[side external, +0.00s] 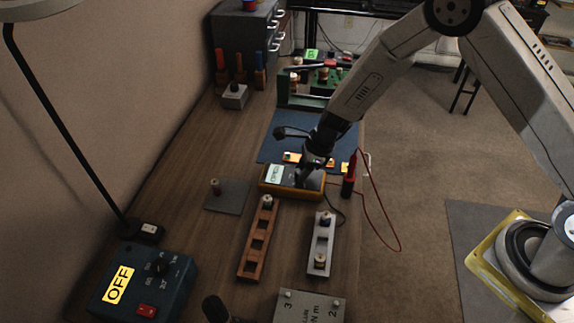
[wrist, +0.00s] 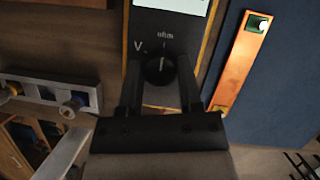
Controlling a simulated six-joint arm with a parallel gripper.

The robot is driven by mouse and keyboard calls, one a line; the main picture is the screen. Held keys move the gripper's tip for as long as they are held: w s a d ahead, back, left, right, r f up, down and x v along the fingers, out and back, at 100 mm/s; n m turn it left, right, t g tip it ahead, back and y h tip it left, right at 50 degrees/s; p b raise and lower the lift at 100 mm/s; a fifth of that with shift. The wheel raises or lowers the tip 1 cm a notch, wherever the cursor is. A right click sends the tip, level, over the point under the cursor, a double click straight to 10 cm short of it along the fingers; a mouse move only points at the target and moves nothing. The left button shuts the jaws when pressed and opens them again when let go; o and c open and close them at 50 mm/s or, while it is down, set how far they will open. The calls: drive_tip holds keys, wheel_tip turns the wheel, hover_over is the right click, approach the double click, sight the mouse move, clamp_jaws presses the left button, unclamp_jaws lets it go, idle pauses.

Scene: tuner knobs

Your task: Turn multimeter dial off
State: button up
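The multimeter (side external: 266,190) is a yellow-edged box with a lit display, lying on the wooden bench in the side view. In the wrist view its dark face (wrist: 183,27) carries the labels "ohm" above and "V" left of a round black dial (wrist: 158,70). The dial's pale pointer mark points up, towards "ohm". My gripper (wrist: 160,64) is over the dial, with one finger on each side of it and the fingers apart. Contact with the dial is not clear. In the side view my gripper (side external: 303,178) hides the dial. Any label beneath the fingers is hidden.
A blue mat (side external: 283,125) lies behind the multimeter. A red probe (side external: 349,172) with a cable is at its right. A brown rack (side external: 257,240) and a grey rack (side external: 321,245) stand in front. A box marked OFF (side external: 175,275) is at front left.

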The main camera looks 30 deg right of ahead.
clamp_jaws()
drive_tip(key=shift+n+g, duration=0.3)
drive_tip(key=shift+n, duration=0.2)
drive_tip(key=n, duration=0.2)
drive_tip(key=n+g, duration=0.1)
drive_tip(key=n, duration=0.1)
drive_tip(key=shift+w+g+y, duration=0.15)
drive_tip(key=shift+g+y, duration=0.15)
drive_tip(key=n+g, duration=0.1)
drive_tip(key=n, duration=0.2)
drive_tip(key=n+g, duration=0.1)
drive_tip(key=n, duration=0.2)
drive_tip(key=shift+n, duration=0.4)
drive_tip(key=n+g+h, duration=0.1)
drive_tip(key=n, duration=0.2)
drive_tip(key=n+g+h, duration=0.1)
drive_tip(key=n, duration=0.2)
drive_tip(key=shift+w+a, duration=0.1)
drive_tip(key=shift+w, duration=0.05)
drive_tip(key=n+h, duration=0.1)
drive_tip(key=n, duration=0.2)
drive_tip(key=n+h, duration=0.1)
drive_tip(key=n, duration=0.2)
drive_tip(key=shift+g+h, duration=0.3)
drive_tip(key=shift+g, duration=0.1)
drive_tip(key=o, duration=0.9)
unclamp_jaws()
drive_tip(key=shift+c, duration=0.2)
